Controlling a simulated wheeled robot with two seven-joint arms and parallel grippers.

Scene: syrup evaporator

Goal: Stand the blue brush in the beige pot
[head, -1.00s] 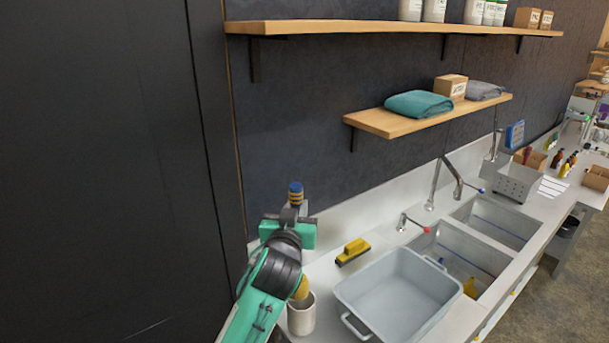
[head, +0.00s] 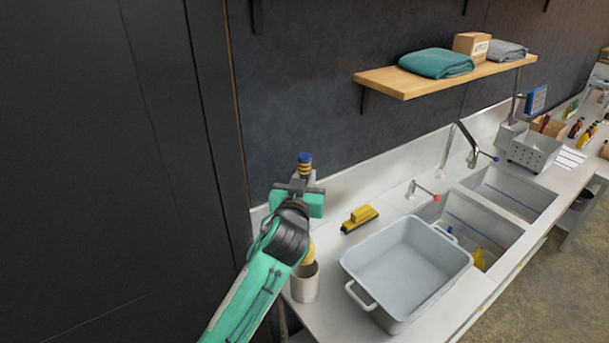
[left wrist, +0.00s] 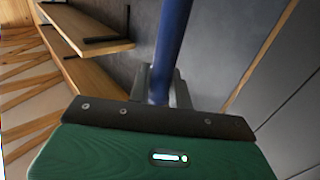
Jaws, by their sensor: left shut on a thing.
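My left gripper (head: 301,188) is shut on the blue brush (head: 304,160) and holds it roughly upright above the counter. The brush's blue top with yellow bands rises above the gripper. Its yellow lower end (head: 308,256) shows below, at the mouth of the beige pot (head: 305,286). My arm hides part of the brush and of the pot's left side. I cannot tell whether the yellow end is inside the rim or just above it. In the left wrist view the blue handle (left wrist: 172,45) runs between the fingers. My right gripper is not in view.
A grey tub (head: 405,265) stands right of the pot, with a yellow scrubbing brush (head: 360,219) behind it. Sinks (head: 512,190) and a tap (head: 466,140) lie further right. A shelf (head: 400,83) with folded cloths hangs above. A dark wall is at left.

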